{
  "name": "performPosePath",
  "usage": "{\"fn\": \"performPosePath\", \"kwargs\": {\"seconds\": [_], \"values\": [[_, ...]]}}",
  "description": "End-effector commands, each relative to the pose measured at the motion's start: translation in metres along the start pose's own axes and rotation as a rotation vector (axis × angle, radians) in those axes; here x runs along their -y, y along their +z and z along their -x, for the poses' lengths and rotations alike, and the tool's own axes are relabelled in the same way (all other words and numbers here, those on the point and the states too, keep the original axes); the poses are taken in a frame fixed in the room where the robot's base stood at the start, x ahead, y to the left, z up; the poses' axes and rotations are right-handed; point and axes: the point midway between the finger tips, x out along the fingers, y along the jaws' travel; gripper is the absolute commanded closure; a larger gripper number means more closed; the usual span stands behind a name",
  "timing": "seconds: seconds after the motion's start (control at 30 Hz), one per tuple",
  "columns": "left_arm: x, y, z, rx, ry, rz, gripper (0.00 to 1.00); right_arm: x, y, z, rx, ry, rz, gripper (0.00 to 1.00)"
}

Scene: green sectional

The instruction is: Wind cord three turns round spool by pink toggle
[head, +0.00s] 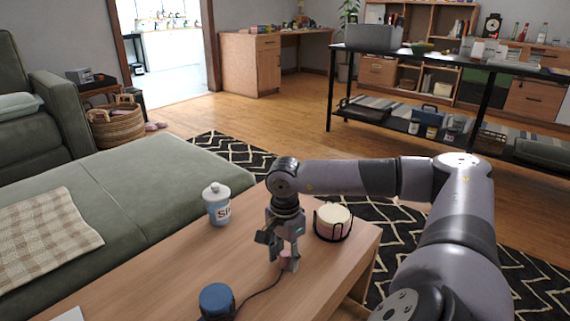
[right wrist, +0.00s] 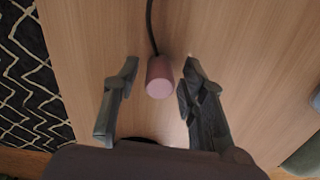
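The pink toggle (head: 286,256) is a small cylinder at the end of a dark cord (head: 262,290) on the wooden table. In the right wrist view the toggle (right wrist: 159,78) lies between the two fingers of my right gripper (right wrist: 159,70), with a gap on each side. The cord (right wrist: 151,28) runs from it toward the top of that picture. My right gripper (head: 282,252) is open, pointing down over the toggle. The blue-topped spool (head: 216,300) stands near the front of the table, with the cord leading to its base. Whether any cord lies round it is unclear. My left gripper is not in view.
A white and blue lidded jar (head: 217,204) stands left of my gripper. A pale pink round item in a black wire holder (head: 333,222) stands close on its right. The wooden table (head: 150,280) has free room at left. A green sofa (head: 110,190) borders its far side.

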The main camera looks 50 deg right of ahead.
Motion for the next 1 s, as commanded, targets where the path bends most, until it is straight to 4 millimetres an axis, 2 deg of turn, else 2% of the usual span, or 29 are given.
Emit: {"fn": "performPosePath", "kwargs": {"seconds": [0.33, 0.47, 0.57, 0.8, 1.0], "values": [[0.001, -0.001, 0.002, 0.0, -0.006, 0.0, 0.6, 0.0, 0.0, 0.001, 0.0, 0.0, 0.0, 0.55], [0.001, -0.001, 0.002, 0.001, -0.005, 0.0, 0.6, 0.001, 0.0, 0.01, 0.0, -0.002, -0.001, 0.55], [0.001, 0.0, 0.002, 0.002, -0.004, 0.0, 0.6, 0.001, 0.0, 0.026, -0.001, -0.005, 0.0, 0.55], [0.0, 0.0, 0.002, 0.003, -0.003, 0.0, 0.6, 0.002, 0.001, 0.078, 0.002, -0.006, 0.001, 0.55], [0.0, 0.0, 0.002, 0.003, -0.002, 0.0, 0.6, 0.001, 0.001, 0.109, 0.002, -0.003, 0.0, 0.55]]}}
